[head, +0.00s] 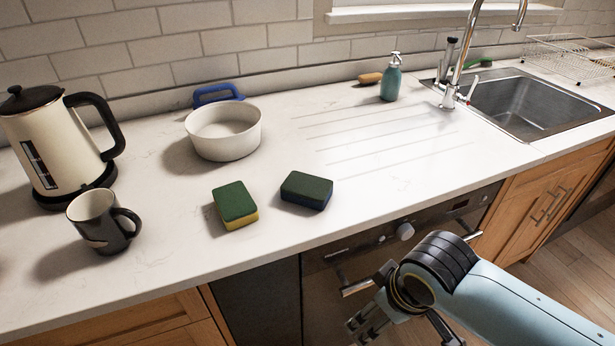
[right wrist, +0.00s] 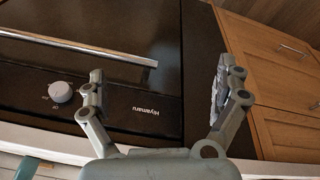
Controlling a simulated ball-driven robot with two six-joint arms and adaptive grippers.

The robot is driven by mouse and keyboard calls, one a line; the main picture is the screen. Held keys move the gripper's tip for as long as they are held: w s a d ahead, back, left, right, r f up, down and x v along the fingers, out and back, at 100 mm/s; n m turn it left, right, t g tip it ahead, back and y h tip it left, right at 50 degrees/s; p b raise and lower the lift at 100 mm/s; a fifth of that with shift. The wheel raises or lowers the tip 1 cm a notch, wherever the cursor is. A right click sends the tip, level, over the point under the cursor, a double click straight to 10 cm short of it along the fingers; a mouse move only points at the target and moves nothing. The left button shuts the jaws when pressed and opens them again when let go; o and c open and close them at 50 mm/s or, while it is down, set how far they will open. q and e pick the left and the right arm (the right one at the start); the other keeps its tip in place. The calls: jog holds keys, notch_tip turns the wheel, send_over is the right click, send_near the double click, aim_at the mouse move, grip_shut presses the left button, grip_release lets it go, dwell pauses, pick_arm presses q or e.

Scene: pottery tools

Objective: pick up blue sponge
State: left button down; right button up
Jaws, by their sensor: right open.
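The blue sponge (head: 306,190) lies flat on the white counter in the head view, its dark green pad up and its blue body showing along the lower side. A second sponge (head: 235,205), green on top with a yellow body, lies just to its left, apart from it. My right gripper (head: 405,332) is open, below and to the right of the blue sponge, in front of the counter's edge and the oven. In the right wrist view its two fingers (right wrist: 158,82) stand wide apart with nothing between them. My left gripper is not in view.
A white pot (head: 223,131), a dark mug (head: 101,222) and a cream kettle (head: 56,148) stand to the left. A teal soap bottle (head: 391,80) and the sink (head: 535,105) are at the back right. The grooved counter right of the sponges is clear. An oven handle (head: 356,288) juts out near my gripper.

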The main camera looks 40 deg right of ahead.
jog(key=w+r+m+p, duration=0.2)
jog(key=w+r+p, duration=0.2)
jog(key=r, duration=1.1)
jog(key=m+h+p, duration=0.1)
jog(key=m+h, duration=0.2)
jog(key=m, duration=0.7)
send_near(305, 187)
jog(key=shift+g, duration=0.3)
jog(key=x, duration=0.5)
jog(key=shift+w+r, duration=0.1)
jog(key=shift+w, duration=0.2)
jog(key=p+x, duration=0.1)
jog(key=x, duration=0.4)
jog(key=shift+d, duration=0.15)
jog(key=c, duration=0.4)
